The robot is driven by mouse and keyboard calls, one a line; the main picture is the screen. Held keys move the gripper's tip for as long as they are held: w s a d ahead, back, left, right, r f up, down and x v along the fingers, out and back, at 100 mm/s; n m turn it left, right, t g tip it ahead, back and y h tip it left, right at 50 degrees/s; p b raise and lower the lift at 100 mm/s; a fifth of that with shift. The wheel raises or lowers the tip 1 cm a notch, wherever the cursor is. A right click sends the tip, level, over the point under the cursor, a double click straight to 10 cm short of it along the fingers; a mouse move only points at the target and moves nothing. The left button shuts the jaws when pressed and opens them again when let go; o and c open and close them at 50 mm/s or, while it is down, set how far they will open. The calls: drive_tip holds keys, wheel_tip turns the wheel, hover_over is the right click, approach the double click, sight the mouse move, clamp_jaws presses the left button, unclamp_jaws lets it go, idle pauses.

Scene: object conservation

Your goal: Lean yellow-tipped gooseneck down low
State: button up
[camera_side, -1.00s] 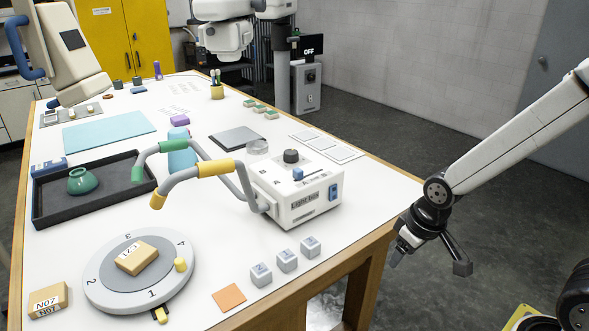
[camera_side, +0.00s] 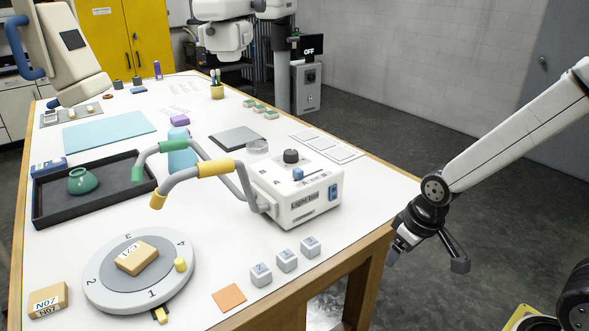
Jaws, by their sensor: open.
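The yellow-tipped gooseneck (camera_side: 216,169) is a grey bent arm with a yellow sleeve and a yellow tip (camera_side: 157,201). It runs left from the white light box (camera_side: 300,199), and its tip hangs above the table between the dark tray and the turntable. A second gooseneck with green bands and a green tip (camera_side: 138,174) arches just behind it. My gripper (camera_side: 424,262) is open and empty, off the table's right edge, well apart from both goosenecks.
A turntable (camera_side: 100,289) carrying a tan block (camera_side: 137,258) stands at front left. A dark tray (camera_side: 50,211) holds a green pot (camera_side: 82,180). Grey numbered cubes (camera_side: 287,260) and an orange square (camera_side: 229,297) lie near the front edge. The table's wooden edge (camera_side: 374,243) lies beside my gripper.

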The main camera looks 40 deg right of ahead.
drive_tip(key=w+a+r+n, duration=0.4)
drive_tip(key=w+r, duration=0.2)
drive_tip(key=w, duration=0.4)
drive_tip(key=n+y, duration=0.4)
drive_tip(key=n, duration=0.9)
approach(217, 161)
drive_tip(key=shift+w+a+f+g, duration=0.15)
drive_tip(key=shift+w+f, duration=0.1)
drive_tip(key=shift+f, duration=0.3)
drive_tip(key=shift+w+a+f+g, duration=0.15)
drive_tip(key=shift+w+f, duration=0.1)
drive_tip(key=shift+f, duration=0.3)
drive_tip(key=shift+f, duration=0.15)
drive_tip(key=shift+x, duration=3.8)
drive_tip(key=shift+a, duration=0.1)
clamp_jaws()
